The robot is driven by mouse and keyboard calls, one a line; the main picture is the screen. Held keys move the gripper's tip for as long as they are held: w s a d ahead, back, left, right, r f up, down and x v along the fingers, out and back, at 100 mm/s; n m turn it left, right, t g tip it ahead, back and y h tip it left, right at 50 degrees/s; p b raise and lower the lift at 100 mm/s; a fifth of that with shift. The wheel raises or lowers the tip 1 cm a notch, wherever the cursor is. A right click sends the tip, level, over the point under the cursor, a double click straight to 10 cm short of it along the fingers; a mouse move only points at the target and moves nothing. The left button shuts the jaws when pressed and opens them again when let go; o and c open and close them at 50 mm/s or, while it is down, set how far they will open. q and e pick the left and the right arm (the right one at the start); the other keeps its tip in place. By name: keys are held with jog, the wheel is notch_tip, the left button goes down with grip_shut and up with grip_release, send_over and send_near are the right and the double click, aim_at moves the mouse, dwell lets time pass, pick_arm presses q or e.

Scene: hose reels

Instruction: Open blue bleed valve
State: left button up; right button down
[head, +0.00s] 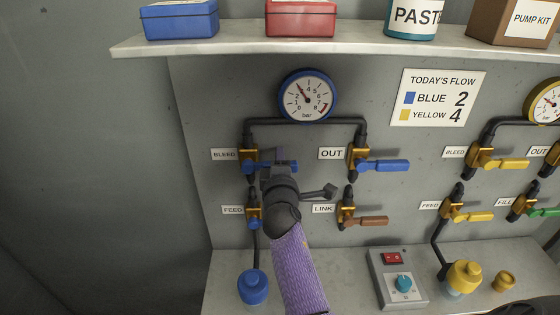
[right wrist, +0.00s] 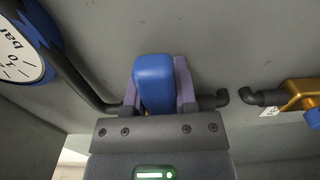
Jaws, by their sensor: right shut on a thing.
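The blue-side bleed valve (head: 248,156) is a brass valve beside the BLEED label, at the left of the panel in the head view. Its blue handle (head: 289,165) points roughly sideways to the right and is partly hidden by my right gripper (head: 274,167). In the right wrist view the blue handle (right wrist: 153,83) sits between the two fingers of the right gripper (right wrist: 158,88), which is shut on it. The blue gauge (head: 307,97) above has its needle up and left, near 3 bar. My left gripper is not in view.
The blue OUT valve (head: 382,166), brown-handled LINK valve (head: 368,221) and mostly hidden FEED valve (head: 253,213) are close around my arm. A shelf (head: 350,46) with boxes juts out above. A switch box (head: 397,278) and blue knob (head: 253,287) stand on the ledge below.

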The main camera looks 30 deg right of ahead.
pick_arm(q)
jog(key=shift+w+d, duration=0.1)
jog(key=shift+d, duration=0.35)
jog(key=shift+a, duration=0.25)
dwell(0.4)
